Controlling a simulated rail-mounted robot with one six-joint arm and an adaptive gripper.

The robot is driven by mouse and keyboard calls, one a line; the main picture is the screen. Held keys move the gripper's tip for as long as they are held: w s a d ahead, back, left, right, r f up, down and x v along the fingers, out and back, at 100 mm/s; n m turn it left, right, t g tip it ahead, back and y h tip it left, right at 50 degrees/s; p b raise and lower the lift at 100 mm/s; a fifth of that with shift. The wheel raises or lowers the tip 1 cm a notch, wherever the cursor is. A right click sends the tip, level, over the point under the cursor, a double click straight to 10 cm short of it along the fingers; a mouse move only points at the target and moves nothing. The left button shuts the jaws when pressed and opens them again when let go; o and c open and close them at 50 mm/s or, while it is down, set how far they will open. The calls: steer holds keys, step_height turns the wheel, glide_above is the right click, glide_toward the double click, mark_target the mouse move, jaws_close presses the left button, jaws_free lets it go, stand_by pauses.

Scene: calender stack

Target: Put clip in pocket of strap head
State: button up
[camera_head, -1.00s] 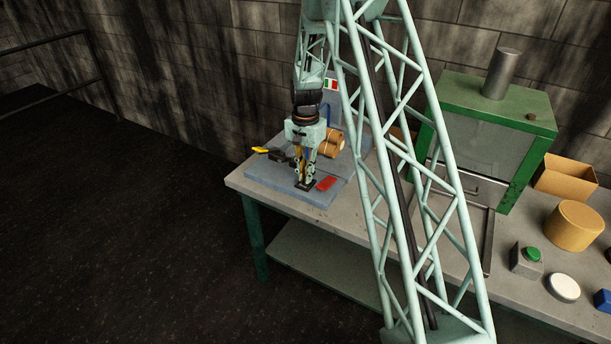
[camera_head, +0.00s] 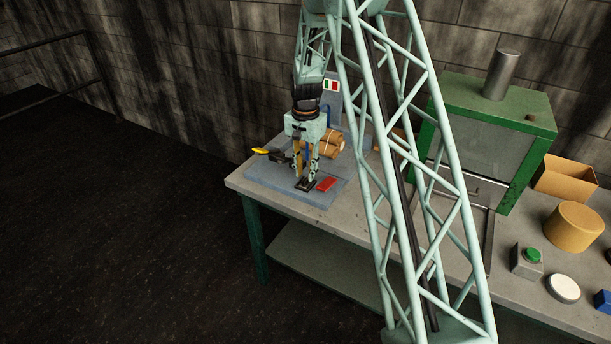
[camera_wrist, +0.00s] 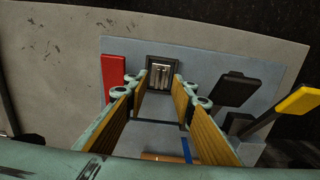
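A small dark square holder (camera_wrist: 149,61) lies on the blue-grey mat, with silvery metal (camera_wrist: 162,73) in its middle. The silvery metal looks like the clip, and the holder may be the pocket; I cannot tell for sure. In the head view the dark holder (camera_head: 306,185) sits just below my gripper (camera_head: 306,177). My gripper (camera_wrist: 160,79) is open, with its two fingers apart and nothing between them. Its tips point at the holder from either side.
A red block (camera_head: 327,184) lies close beside the holder on the mat (camera_head: 318,200). Brown rolls (camera_head: 328,145) lie behind the gripper. A green oven-like box (camera_head: 523,125) stands further right on the bench.

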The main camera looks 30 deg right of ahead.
step_height(320, 180, up, 10)
stand_by(0.6)
stand_by(0.5)
step_height(320, 180, up, 16)
steer(key=n+t, duration=0.1)
steer(key=n, duration=0.2)
glide_above(305, 179)
steer(key=s+a, duration=0.7)
steer(key=s, duration=0.2)
steer(key=s+a+r+n+t, duration=0.1)
steer(key=s+a+r, duration=0.3)
steer(key=s+r, duration=0.15)
steer(key=s+a+r+n, duration=0.2)
steer(key=s+a+r, duration=0.1)
steer(key=s+r, duration=0.3)
steer(key=s+a+r+n+t, duration=0.1)
steer(key=s+a, duration=0.3)
steer(key=s, duration=1.2)
steer(key=s+a+r+n, duration=0.2)
steer(key=s+a+n, duration=0.2)
steer(key=s, duration=1.1)
steer(key=shift+s+a+n+t, duration=0.2)
steer(key=shift+s+n+t, duration=0.1)
steer(key=shift+s+t, duration=0.1)
